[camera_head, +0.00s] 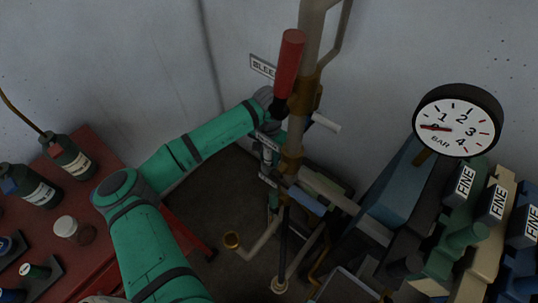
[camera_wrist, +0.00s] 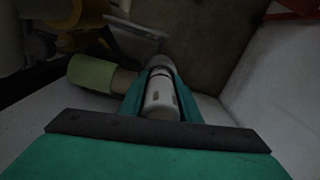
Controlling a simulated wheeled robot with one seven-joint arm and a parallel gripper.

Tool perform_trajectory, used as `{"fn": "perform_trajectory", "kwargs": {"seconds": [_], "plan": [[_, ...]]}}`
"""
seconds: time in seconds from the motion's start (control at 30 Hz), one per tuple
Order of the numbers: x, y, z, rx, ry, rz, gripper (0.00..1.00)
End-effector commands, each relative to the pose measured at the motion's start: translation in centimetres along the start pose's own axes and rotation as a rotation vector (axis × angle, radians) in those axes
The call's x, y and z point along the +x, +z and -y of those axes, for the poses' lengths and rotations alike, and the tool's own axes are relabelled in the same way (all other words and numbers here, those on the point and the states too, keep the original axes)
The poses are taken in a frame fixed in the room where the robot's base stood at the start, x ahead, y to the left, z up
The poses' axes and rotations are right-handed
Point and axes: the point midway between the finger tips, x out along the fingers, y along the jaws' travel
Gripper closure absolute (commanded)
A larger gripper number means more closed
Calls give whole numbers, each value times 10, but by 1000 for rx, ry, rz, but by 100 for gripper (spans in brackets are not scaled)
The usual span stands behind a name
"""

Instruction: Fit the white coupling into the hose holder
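In the wrist view, a white cylindrical piece with dark slots, which looks like the white coupling (camera_wrist: 159,96), sits between the two teal fingers of my gripper (camera_wrist: 160,104). The fingers appear closed on its sides. Its far end is rounded and greyish. In the head view, my arm reaches behind the vertical pipe, and the gripper and coupling are mostly hidden there. I cannot clearly identify the hose holder in either view.
A pale green-ended cylinder (camera_wrist: 91,73) lies left of the fingers. A vertical pipe with a red handle (camera_head: 289,64) stands before my wrist. A gauge (camera_head: 457,120) and FINE-labelled blocks (camera_head: 463,190) are right. A red cart (camera_head: 103,252) with bottles is left.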

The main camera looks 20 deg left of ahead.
Motion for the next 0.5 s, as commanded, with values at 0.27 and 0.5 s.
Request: {"fn": "perform_trajectory", "kwargs": {"seconds": [0.27, 0.5], "plan": [[0, 0, 1, -1, -2, 0, 49], [-8, 0, 1, 0, -3, 0, 49]]}}
